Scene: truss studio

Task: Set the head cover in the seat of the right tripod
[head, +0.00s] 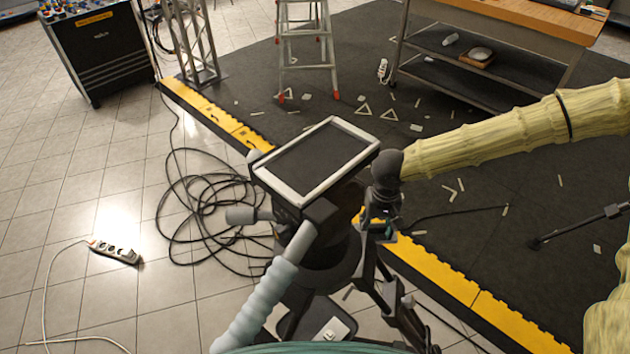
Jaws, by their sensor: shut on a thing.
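A black tripod (367,268) stands in the middle of the head view. Its head carries a rectangular tray-like seat (318,158) with a pale rim and a dark, empty-looking floor, tilted in the picture. My gripper (381,218) hangs from the dark wrist just right of the seat, fingers pointing down. It is shut on a small dark, teal-edged piece (378,229), which appears to be the head cover. The fingers hide most of this piece, so its shape is unclear. It is beside the seat, outside its rim; I cannot tell whether it touches the tripod.
A coiled black cable (190,225) and a power strip (115,252) lie on the tiles at left. A yellow edging (440,280) borders the dark mat. A stepladder (306,45), a wooden-topped bench (500,18) and a black case (100,50) stand behind.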

